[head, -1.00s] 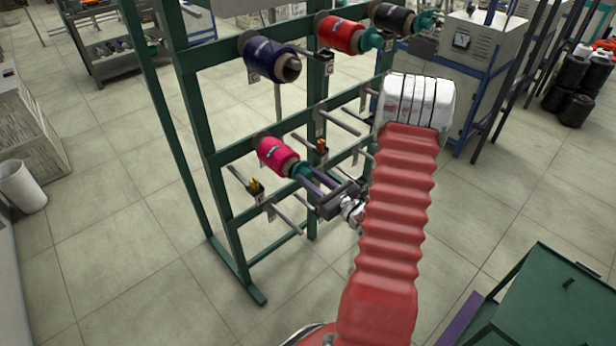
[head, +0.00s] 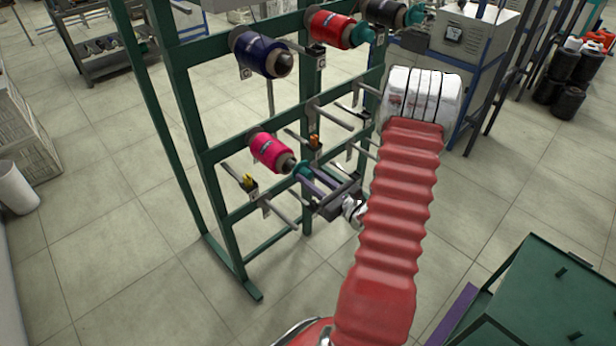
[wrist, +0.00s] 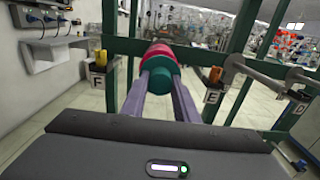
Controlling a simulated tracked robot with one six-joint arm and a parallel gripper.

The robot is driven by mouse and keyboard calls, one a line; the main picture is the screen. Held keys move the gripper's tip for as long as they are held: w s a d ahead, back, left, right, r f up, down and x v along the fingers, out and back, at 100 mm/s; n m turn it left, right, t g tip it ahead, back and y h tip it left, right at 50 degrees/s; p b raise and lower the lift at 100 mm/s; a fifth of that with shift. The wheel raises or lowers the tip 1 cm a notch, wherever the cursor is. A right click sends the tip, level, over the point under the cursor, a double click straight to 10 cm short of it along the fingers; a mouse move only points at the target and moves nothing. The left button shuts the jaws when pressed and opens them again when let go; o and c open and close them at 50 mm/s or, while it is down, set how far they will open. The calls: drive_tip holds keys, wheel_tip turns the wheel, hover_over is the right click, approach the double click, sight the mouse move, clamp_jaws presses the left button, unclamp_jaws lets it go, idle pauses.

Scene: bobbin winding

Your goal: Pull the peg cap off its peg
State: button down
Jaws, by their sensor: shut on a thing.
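The teal peg cap (head: 302,169) is between the fingertips of my gripper (head: 306,173), which is shut on it. It sits just in front of the pink bobbin (head: 268,150) on the rack's middle level, and the bobbin's brown core end (head: 289,161) shows between them. In the wrist view the cap (wrist: 161,80) lies between the two purple-grey fingers of my gripper (wrist: 161,85), with the pink bobbin (wrist: 158,52) behind it. The peg is hidden by bobbin and cap, so I cannot tell whether its tip is still inside the cap.
The green rack (head: 222,190) carries a blue bobbin (head: 262,55) and a red bobbin (head: 334,31) above. Bare pegs (head: 332,117) stick out near my gripper. A yellow piece (wrist: 101,58) and an orange piece (wrist: 215,75) flank it. A green cabinet (head: 550,300) stands front right.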

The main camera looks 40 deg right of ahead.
drive_tip(key=shift+s, duration=0.65)
drive_tip(key=shift+s, duration=0.35)
